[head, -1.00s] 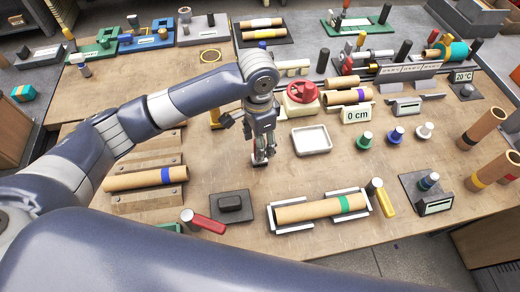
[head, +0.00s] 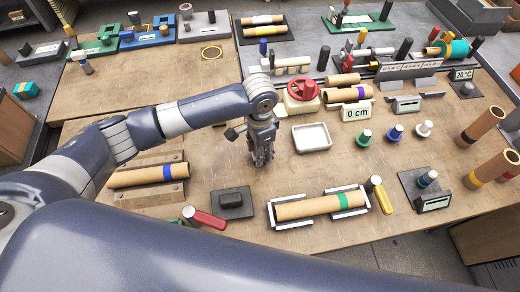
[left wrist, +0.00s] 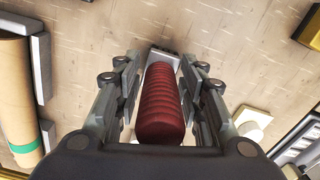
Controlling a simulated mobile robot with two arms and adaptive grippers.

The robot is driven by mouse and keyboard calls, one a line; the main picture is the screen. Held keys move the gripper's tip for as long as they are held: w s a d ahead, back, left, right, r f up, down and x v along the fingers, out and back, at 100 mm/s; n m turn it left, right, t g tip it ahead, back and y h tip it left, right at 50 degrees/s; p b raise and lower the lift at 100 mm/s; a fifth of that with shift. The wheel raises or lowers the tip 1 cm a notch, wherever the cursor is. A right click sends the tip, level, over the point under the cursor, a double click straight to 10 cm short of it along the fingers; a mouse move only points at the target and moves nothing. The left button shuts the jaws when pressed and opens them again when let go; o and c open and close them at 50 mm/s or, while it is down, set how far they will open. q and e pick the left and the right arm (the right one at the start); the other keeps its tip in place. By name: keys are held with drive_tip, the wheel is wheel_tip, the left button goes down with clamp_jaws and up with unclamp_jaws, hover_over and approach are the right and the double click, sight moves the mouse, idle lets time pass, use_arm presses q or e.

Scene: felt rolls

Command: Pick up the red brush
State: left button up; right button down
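The red brush (left wrist: 162,105) shows in the left wrist view as a ribbed, dark red handle with a pale grey part at its far end. It stands between the two fingers of my left gripper (left wrist: 165,75). The fingers lie close along both sides, with narrow gaps visible, so the gripper looks open around it. In the head view, my left gripper (head: 262,160) points down at the table's middle, left of the white tray, and hides the brush. My right gripper is not in view.
A cardboard roll with a green band (head: 310,207) lies in a cradle in front. A red-handled tool (head: 208,219) and a grey block (head: 233,202) lie front left. The white tray (head: 312,138) and red handwheel (head: 302,90) are close on the right.

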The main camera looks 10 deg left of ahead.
use_arm(q)
wheel_tip(320, 180, up, 10)
drive_tip(key=shift+f+b, duration=0.25)
drive_tip(key=shift+b, duration=0.35)
drive_tip(key=shift+r, duration=0.3)
drive_tip(key=shift+c, duration=0.2)
idle(1.0)
